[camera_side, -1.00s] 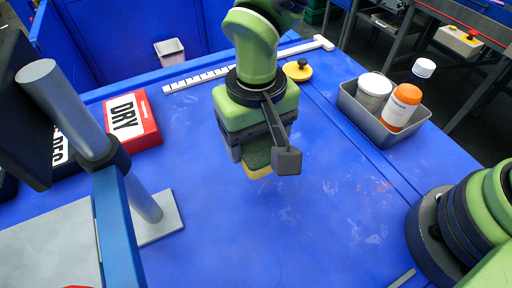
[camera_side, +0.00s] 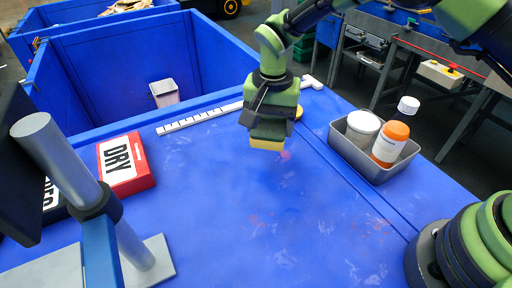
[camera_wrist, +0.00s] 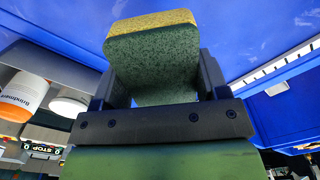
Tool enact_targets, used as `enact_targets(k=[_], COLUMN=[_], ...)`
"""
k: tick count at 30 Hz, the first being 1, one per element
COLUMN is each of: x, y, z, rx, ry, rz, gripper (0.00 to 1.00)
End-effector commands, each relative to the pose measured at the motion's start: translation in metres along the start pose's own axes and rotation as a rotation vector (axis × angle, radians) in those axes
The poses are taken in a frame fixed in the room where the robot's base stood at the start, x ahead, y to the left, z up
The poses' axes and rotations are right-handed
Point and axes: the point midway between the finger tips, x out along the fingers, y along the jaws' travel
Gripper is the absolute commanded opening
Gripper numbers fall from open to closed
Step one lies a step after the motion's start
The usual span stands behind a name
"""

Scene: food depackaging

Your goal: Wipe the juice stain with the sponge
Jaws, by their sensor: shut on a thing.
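My gripper (camera_side: 268,122) is shut on a sponge (camera_side: 267,143), yellow below and dark green above, over the back part of the blue table. In the wrist view the sponge (camera_wrist: 150,65) sits between the two fingers, green face toward the camera and yellow layer at the far edge. Whether the sponge touches the table is not clear. A small reddish stain (camera_side: 285,155) shows just right of the sponge. Which mark is the juice stain I cannot tell for sure.
A metal tray (camera_side: 345,150) with a white jar and an orange bottle stands at the right. A red DRY box (camera_side: 142,180) and a grey post (camera_side: 60,160) are at the left. A white ruler (camera_side: 205,120) lies along the back. The middle table is clear.

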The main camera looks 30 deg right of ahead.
Motion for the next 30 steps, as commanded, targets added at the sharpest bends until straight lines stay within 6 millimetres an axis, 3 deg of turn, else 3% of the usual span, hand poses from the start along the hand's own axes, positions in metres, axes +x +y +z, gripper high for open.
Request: enact_targets(k=[5,30], x=[0.004,0.077], y=[0.005,0.005], z=[-0.017,-0.016], rx=[0.075,0.073], ry=[0.000,-0.001], rz=[0.000,0.002], gripper=[0.49,0.49])
